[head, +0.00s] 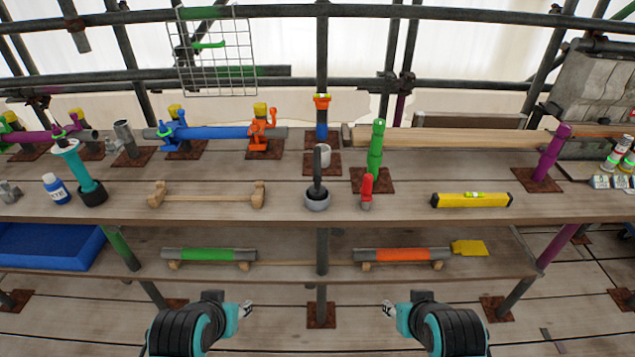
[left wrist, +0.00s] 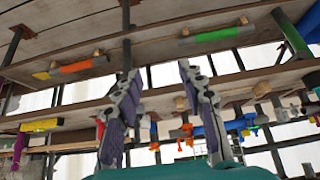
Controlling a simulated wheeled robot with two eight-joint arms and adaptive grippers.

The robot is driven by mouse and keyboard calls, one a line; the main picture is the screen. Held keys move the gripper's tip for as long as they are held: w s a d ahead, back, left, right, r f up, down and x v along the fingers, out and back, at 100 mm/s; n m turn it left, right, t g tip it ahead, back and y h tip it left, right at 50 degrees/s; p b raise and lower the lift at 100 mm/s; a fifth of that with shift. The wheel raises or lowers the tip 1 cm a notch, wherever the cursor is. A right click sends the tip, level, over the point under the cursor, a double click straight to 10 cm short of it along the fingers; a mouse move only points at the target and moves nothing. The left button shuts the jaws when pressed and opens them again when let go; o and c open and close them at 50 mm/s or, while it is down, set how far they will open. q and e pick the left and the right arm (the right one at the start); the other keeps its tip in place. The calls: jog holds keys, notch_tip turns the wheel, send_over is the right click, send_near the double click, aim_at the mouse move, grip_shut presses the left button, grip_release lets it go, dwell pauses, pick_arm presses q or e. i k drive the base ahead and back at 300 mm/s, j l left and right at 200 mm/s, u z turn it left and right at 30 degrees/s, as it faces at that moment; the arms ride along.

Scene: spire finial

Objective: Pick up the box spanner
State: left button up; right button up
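No label marks the box spanner. Two grey tubes lie on wooden cradles on the lower shelf: one with a green band (head: 209,254) at left of centre, one with an orange band (head: 402,254) at right. I cannot tell whether either is the box spanner. The left wrist view also shows the green-banded tube (left wrist: 217,35) and the orange-banded tube (left wrist: 78,67). My left gripper (head: 246,309) is open and empty, in front of and below the green-banded tube; its spread fingers show in the left wrist view (left wrist: 160,78). My right gripper (head: 387,309) looks open and empty, below the orange-banded tube.
The upper shelf holds an empty wooden cradle (head: 207,198), a dark-handled tool in a grey cup (head: 318,201), a red-topped item (head: 367,192) and a yellow level (head: 472,200). A blue tray (head: 50,247) is at lower left. A central upright pole (head: 322,250) stands between the tubes.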

aim_at(316, 192)
jog(key=i+l+u, duration=0.15)
jog(key=l, duration=0.2)
jog(key=i+l+u, duration=0.1)
jog(key=i+l, duration=0.15)
jog(key=i+l+u, duration=0.15)
jog(key=l, duration=0.35)
jog(key=i+l+u, duration=0.15)
jog(key=l, duration=0.25)
jog(key=i+l+u, duration=0.1)
jog(key=l, duration=0.3)
jog(key=i, duration=0.1)
